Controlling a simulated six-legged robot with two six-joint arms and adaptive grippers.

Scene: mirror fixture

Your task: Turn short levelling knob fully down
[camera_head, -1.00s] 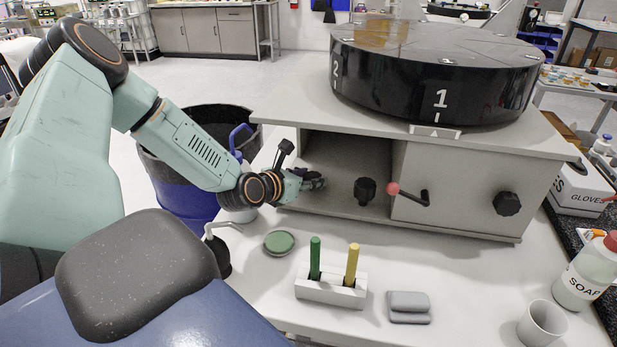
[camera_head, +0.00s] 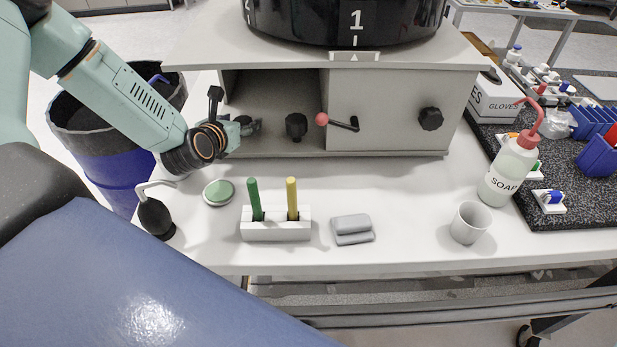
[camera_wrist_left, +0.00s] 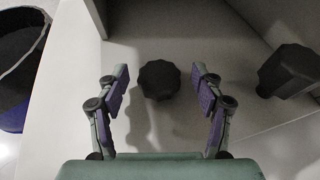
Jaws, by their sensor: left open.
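My left gripper (camera_head: 246,127) reaches into the left part of the open compartment, open and empty. In the left wrist view, a low black fluted knob (camera_wrist_left: 159,80) lies between its two spread purple-padded fingers, slightly beyond their tips, with clear gaps on both sides. My right gripper is not in view.
The grey cabinet (camera_head: 385,112) has a red-tipped crank (camera_head: 322,118) and another black knob (camera_head: 430,118) on its front. A black turntable (camera_head: 345,22) sits on top. A pen holder (camera_head: 276,230), green-topped dish (camera_head: 219,191) and cup (camera_head: 470,223) stand in front.

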